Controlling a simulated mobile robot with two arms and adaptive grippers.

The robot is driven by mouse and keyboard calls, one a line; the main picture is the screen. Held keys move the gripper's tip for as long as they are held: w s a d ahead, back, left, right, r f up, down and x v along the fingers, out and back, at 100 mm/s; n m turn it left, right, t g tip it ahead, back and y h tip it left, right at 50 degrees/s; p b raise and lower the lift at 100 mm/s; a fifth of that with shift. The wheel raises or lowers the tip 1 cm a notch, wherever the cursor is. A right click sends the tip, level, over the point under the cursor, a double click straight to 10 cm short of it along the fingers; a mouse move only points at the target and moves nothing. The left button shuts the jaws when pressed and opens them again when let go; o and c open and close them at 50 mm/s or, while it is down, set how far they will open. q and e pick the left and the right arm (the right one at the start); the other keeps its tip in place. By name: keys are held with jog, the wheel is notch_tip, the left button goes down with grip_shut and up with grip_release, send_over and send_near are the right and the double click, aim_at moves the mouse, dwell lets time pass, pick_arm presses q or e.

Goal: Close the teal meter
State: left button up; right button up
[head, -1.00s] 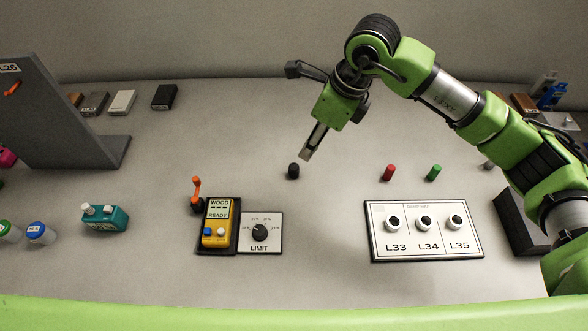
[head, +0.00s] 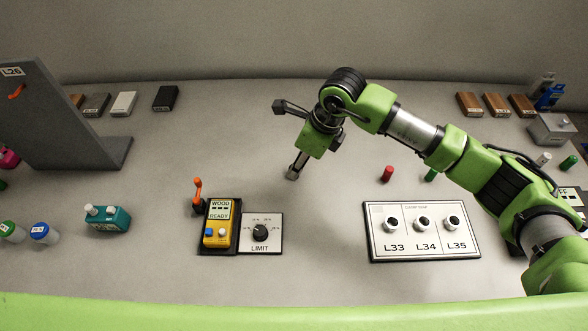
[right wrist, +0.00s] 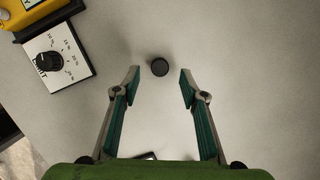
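The teal meter (head: 116,220) lies on the left part of the table in the head view, with pale, knob-like parts on its top. My right gripper (head: 293,174) is far to the right of it, pointing down near the table middle. In the right wrist view my right gripper (right wrist: 160,78) is open, with its fingers on either side of a small black cylinder (right wrist: 159,67) and not touching it. The gripper hides that cylinder in the head view. My left gripper is not in view.
A yellow meter (head: 217,224) in a dark holder with an orange lever (head: 198,189) stands beside the LIMIT dial plate (head: 261,247). A panel (head: 424,247) with L33, L34 and L35 sits at right. Red (head: 387,174) and green (head: 430,175) pegs stand behind it.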

jog(key=x, duration=0.4)
jog(key=shift+w+a+p, duration=0.15)
jog(key=shift+a+p, duration=0.1)
jog(key=shift+p, duration=0.1)
jog(key=c, duration=0.8)
